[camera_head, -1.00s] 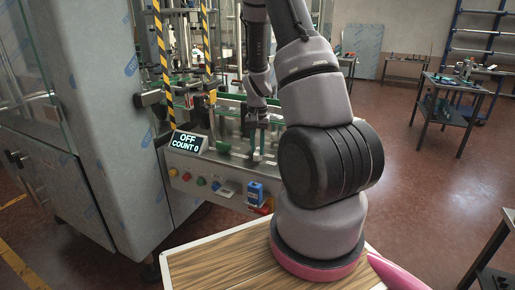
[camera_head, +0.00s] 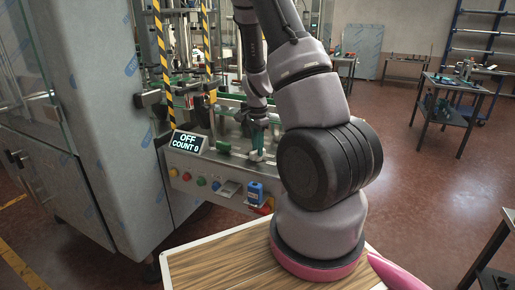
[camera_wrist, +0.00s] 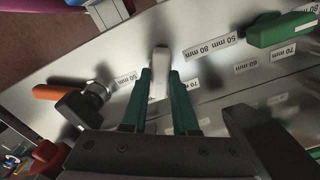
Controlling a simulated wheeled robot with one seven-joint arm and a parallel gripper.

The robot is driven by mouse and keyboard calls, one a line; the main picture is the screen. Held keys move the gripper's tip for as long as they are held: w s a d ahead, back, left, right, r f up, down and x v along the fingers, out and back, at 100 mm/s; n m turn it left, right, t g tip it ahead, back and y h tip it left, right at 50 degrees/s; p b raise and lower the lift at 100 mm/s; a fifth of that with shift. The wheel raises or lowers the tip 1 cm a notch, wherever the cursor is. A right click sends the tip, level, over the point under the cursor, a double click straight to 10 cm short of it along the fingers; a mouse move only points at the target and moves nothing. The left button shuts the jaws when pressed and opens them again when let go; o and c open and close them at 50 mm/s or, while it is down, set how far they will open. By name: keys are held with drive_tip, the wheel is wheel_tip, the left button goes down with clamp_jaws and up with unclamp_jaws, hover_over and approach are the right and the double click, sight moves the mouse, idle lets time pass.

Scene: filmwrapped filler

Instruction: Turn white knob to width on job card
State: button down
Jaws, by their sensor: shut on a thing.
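The white knob (camera_wrist: 160,58) shows in the wrist view as a pale lever end between the green fingers of my gripper (camera_wrist: 161,76). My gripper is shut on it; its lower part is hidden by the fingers. Printed width labels lie around it on the metal plate: a 50 mm label (camera_wrist: 126,79) to the left, 50 and 80 mm (camera_wrist: 210,48) to the upper right, 70 mm (camera_wrist: 194,82) to the right. In the head view my gripper (camera_head: 257,142) is at the machine's front rail. A pale card (camera_head: 229,189) on the panel, perhaps the job card, is unreadable.
A green handle (camera_wrist: 282,29) is at the wrist view's upper right. An orange handle (camera_wrist: 59,92) and a black knob (camera_wrist: 82,106) are at its left.

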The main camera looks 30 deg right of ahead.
idle(0.3)
drive_tip(key=c, duration=0.7)
unclamp_jaws()
drive_tip(key=shift+r, duration=0.1)
wheel_tip(320, 180, up, 11)
drive_tip(key=shift+f, duration=0.2)
